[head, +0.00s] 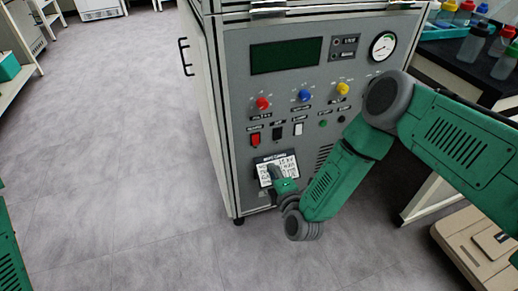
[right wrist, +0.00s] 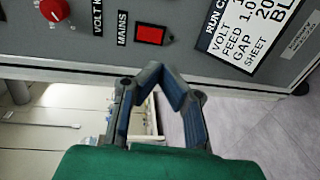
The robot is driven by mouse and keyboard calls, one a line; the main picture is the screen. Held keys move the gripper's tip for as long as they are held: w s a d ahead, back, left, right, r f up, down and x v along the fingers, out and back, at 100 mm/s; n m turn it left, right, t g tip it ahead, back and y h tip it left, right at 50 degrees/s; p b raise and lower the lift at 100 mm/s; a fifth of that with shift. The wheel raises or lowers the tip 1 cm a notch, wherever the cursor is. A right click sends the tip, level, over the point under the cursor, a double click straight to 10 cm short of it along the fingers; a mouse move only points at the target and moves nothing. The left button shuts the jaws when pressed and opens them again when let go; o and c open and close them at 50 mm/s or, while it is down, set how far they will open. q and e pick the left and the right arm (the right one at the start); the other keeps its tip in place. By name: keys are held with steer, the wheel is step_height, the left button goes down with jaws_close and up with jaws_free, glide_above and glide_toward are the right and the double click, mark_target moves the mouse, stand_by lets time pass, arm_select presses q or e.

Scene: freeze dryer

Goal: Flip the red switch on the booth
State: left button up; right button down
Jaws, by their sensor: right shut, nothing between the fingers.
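The red switch (head: 255,139) is on the grey front panel of the booth (head: 215,110), at the left of a row of three switches. In the right wrist view the red switch (right wrist: 149,34) sits beside a "MAINS" label, just beyond the fingertips. My right gripper (head: 271,172) is in front of the white card, below and slightly right of the switch. In the right wrist view my right gripper (right wrist: 167,72) is shut and empty, its fingertips apart from the switch. My left gripper is out of view.
A black switch (head: 278,133) and a white switch (head: 298,129) stand right of the red one. Red (head: 263,103), blue (head: 304,95) and yellow (head: 343,88) knobs are above. A bench with bottles (head: 472,45) is at right. The floor at left is clear.

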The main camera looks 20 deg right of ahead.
mark_target(256, 145)
steer(key=w+b, duration=0.1)
steer(key=w, duration=0.3)
steer(key=w+f+b, duration=0.1)
steer(key=w+b, duration=0.1)
steer(key=w, duration=0.2)
steer(key=w+b, duration=0.2)
steer(key=w, duration=0.1)
steer(key=shift+w+a+f, duration=0.3)
steer(key=shift+w, duration=0.1)
steer(key=shift+a+r, duration=0.1)
steer(key=shift+a, duration=0.1)
